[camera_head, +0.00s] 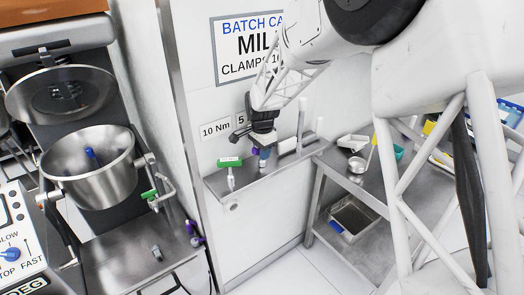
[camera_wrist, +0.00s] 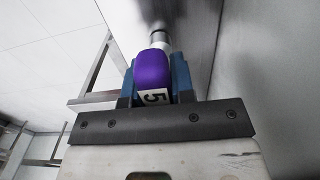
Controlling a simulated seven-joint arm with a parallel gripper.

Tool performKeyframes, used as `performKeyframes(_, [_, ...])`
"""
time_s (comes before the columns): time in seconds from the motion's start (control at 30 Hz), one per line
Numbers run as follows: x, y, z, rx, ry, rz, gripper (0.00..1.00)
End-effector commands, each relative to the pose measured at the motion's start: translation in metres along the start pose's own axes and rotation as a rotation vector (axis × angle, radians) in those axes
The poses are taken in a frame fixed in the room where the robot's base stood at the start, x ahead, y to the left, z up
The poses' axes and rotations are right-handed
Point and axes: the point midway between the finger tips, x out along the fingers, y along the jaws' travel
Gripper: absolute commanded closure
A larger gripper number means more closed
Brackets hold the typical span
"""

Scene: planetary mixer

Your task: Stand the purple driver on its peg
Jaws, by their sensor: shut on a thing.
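My gripper (camera_head: 263,149) is just above a small wall shelf (camera_head: 218,184) in the head view. In the wrist view its blue fingers (camera_wrist: 155,82) are shut on the purple driver (camera_wrist: 153,69), whose handle carries a label reading 5. A metal shank runs away from the handle, beyond the fingers. In the head view only a small purple patch of the driver (camera_head: 255,151) shows beside the fingers.
A wall sign reading 10 Nm (camera_head: 215,129) and one reading 5 are above the shelf. White upright pieces (camera_head: 301,122) stand at the shelf's right. The mixer bowl (camera_head: 88,170) is at left. A metal bench (camera_head: 370,185) with small containers is at right.

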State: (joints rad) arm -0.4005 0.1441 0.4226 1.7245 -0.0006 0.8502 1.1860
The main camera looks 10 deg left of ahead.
Motion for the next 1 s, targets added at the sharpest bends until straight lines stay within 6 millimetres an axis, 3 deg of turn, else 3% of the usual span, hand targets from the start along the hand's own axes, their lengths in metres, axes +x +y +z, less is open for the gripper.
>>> performKeyframes(0.17, [0.001,0.000,0.000,0.000,0.000,0.000,1.00])
performKeyframes(0.2, [0.001,0.000,0.000,0.000,0.000,0.000,0.75])
performKeyframes(0.4, [0.001,0.000,0.000,0.000,0.000,0.000,0.47])
performKeyframes(0.77, [-0.002,0.000,0.000,0.000,0.000,0.000,0.47])
performKeyframes(1.0, [-0.019,0.000,0.000,0.000,0.001,-0.002,0.47])
